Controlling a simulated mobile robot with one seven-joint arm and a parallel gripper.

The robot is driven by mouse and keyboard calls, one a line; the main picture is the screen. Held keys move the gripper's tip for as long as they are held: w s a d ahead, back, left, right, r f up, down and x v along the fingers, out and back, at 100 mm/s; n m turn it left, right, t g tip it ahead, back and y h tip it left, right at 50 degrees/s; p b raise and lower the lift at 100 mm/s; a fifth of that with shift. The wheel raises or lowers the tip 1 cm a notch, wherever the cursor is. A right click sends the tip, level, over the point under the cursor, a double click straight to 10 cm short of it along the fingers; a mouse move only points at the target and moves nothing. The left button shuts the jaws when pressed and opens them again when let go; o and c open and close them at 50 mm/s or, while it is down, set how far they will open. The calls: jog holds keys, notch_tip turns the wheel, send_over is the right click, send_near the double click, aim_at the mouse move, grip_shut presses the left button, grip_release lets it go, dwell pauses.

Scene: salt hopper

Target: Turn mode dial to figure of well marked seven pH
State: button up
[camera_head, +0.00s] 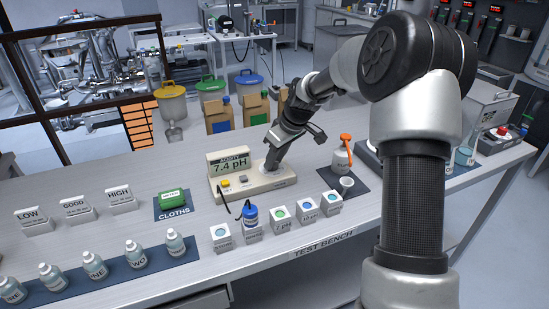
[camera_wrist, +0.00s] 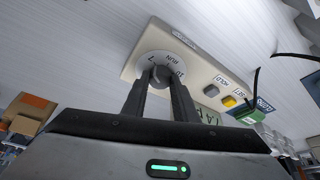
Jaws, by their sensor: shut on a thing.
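The cream pH meter (camera_head: 240,188) stands on the bench, its display (camera_head: 229,163) reading 7.4 pH. The mode dial is at its right end, mostly hidden behind my gripper (camera_head: 269,168) in the head view. In the wrist view the dial's white disc (camera_wrist: 150,64) shows the marks RUN, 10 and 7 around a dark knob (camera_wrist: 160,71). My gripper (camera_wrist: 159,84) is shut on this knob. I cannot tell which mark the knob points to. A white well block (camera_head: 281,217) marked 7 pH, with a green top, stands in the row before the meter.
Beside it stand other well blocks (camera_head: 306,206); a blue-capped probe (camera_head: 250,214), wired to the meter, sits in one. A yellow button (camera_wrist: 229,101) and grey button (camera_wrist: 211,90) sit near the dial.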

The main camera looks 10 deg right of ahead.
dwell(0.4)
jog(key=o, duration=1.1)
jog(key=shift+c, duration=0.2)
jog(key=p+v, duration=0.1)
jog(key=v, duration=1.6)
jog(key=shift+r, duration=0.2)
